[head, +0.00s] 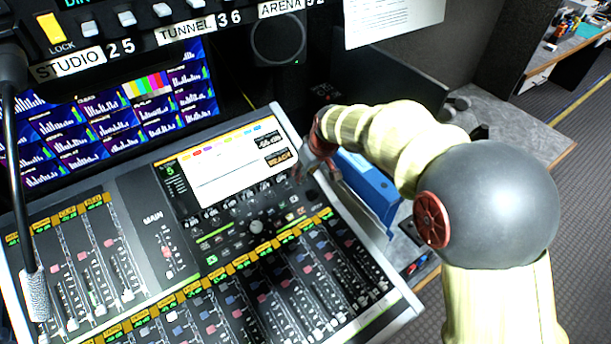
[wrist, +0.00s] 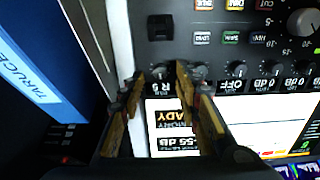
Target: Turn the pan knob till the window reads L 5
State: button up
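The pan knob (wrist: 160,74) is a small dark knob in a row of similar ones on the console. Its small window (wrist: 160,87) beside it appears to read R 5. My gripper (wrist: 163,77) has its two yellow-edged fingers apart, one on each side of this knob, with the tips close to it. I cannot tell whether the tips touch it. In the head view my gripper (head: 303,172) is at the console's upper right, beside the white screen, and my arm hides the knob there.
The console screen (head: 225,172) has a READY tile at its right. Faders (head: 255,300) and other knobs fill the console. A blue binder (head: 370,185) stands right of the console, close to my gripper. A microphone (head: 35,290) hangs at the left.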

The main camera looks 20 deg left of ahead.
jog(key=shift+x, duration=1.05)
jog(key=shift+c, duration=1.2)
grip_shut()
